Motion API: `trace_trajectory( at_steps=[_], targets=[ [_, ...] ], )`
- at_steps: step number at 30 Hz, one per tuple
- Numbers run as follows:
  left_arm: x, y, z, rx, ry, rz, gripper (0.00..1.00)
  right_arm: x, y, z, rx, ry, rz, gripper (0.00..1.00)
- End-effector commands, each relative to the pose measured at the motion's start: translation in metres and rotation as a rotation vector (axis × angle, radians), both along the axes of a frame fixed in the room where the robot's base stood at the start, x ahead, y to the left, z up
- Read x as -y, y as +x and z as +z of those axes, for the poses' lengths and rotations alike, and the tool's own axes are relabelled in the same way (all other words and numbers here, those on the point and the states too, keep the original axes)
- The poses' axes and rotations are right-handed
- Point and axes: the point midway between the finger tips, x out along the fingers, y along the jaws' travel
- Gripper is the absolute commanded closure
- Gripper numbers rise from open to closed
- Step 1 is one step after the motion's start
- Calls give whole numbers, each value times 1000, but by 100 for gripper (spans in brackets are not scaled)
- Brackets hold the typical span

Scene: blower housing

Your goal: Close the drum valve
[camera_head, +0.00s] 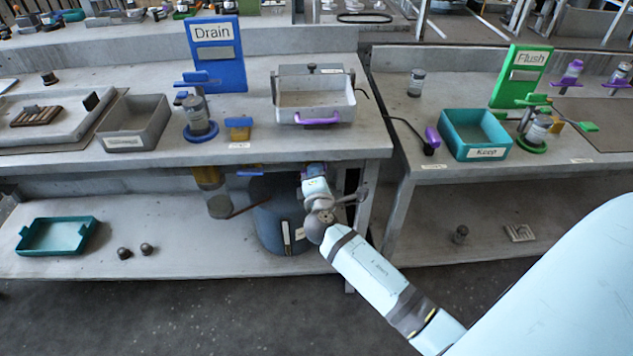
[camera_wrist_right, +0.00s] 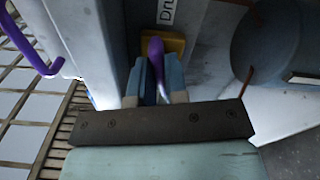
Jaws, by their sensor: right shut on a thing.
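The drum valve shows in the right wrist view as a purple lever (camera_wrist_right: 156,48) on a yellow base (camera_wrist_right: 177,45), beside a partly visible label beginning "Dr" (camera_wrist_right: 167,11). My right gripper (camera_wrist_right: 155,88) is shut on the purple lever. In the head view my right gripper (camera_head: 314,175) is at the bench's front edge, below the tray with the purple handle, and mostly hides the valve. A blue-grey drum (camera_head: 270,222) stands on the lower shelf just left of my right wrist; it also shows in the wrist view (camera_wrist_right: 265,48). My left gripper is not in view.
A tray with a purple handle (camera_head: 317,119) is on the bench above the gripper. A yellow-topped container (camera_head: 214,195) hangs under the bench to the left. A teal tray (camera_head: 56,236) and two dark balls lie on the lower shelf. A bench leg (camera_head: 361,225) is close right.

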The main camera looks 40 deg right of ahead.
Motion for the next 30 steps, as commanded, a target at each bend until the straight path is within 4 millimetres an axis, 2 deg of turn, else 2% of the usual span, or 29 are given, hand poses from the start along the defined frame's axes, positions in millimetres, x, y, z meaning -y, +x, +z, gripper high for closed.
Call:
trace_trajectory(
  at_steps=[1, 12, 30],
  targets=[
    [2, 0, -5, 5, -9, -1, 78, 0, 0, -5, 20, 34, -1, 100],
    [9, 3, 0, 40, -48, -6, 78, 0, 0, -4, 132, 216, -1, 100],
    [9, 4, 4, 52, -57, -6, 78, 0, 0, -2, 163, 268, 0, 100]
  ],
)
